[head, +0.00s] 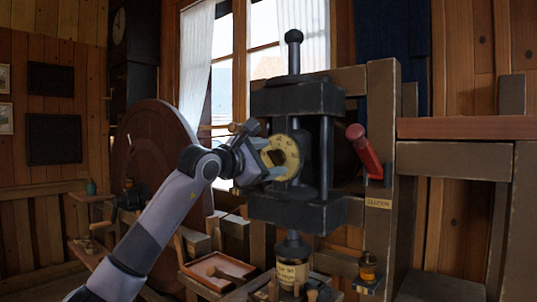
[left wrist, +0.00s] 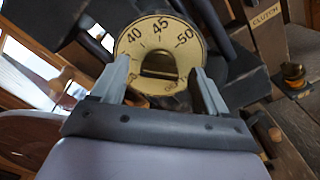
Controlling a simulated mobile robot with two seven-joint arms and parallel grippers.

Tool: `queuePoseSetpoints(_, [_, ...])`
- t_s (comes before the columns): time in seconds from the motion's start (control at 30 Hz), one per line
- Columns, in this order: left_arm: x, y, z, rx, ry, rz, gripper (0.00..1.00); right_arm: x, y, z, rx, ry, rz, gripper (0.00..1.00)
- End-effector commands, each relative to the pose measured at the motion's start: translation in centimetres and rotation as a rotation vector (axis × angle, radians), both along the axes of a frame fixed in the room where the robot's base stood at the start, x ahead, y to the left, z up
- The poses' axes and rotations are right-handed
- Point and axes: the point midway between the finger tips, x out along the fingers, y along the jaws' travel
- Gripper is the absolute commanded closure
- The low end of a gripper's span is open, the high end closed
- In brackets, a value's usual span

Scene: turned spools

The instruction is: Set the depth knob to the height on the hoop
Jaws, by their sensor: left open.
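The depth knob shows as a dark bar-shaped grip (left wrist: 160,66) at the middle of a pale yellow round dial (head: 282,157). In the left wrist view the dial's (left wrist: 133,60) numbers 40, 45 and 50 can be read, with 45 near the top; lower marks are partly hidden. My left gripper (head: 271,160) is open in front of the dial, its fingers on either side of the knob, which they do not visibly grip. It also shows in the left wrist view (left wrist: 161,76). I cannot make out a hoop with a readable height. My right gripper is not in view.
The dial sits on a dark press frame (head: 295,98) with a red-handled lever (head: 364,150) at its right. Below is a labelled pale container (head: 292,273), its writing too small to read. A wooden tray (head: 217,270) lies below my left arm. A large brown wheel (head: 150,150) stands behind.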

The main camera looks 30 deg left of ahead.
Motion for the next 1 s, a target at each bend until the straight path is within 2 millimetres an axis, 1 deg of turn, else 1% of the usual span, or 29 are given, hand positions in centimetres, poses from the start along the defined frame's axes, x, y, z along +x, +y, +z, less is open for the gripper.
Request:
queuePoseSetpoints(0.3, [0.28, -0.05, -0.04, 0.0, -0.001, -0.001, 0.26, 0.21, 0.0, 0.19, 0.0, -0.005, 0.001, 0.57])
queuePoseSetpoints(0.37, [0.28, -0.05, -0.04, 0.0, -0.001, -0.001, 0.45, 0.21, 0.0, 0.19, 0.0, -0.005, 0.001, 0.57])
queuePoseSetpoints(0.4, [0.28, -0.05, -0.05, 0.0, -0.001, -0.001, 0.58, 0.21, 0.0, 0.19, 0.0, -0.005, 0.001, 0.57])
queuePoseSetpoints(0.47, [0.27, -0.05, -0.05, 0.0, -0.001, -0.001, 0.78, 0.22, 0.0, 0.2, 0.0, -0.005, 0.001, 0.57])
queuePoseSetpoints(0.5, [0.27, -0.05, -0.05, 0.0, 0.001, -0.001, 0.82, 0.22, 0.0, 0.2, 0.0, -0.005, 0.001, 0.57])
queuePoseSetpoints(0.77, [0.27, -0.05, -0.05, 0.019, -0.001, -0.001, 0.82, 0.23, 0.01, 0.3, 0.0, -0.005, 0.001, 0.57])
queuePoseSetpoints(1.0, [0.27, -0.03, -0.06, 0.127, -0.008, 0.001, 0.82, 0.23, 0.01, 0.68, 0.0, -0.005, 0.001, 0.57])
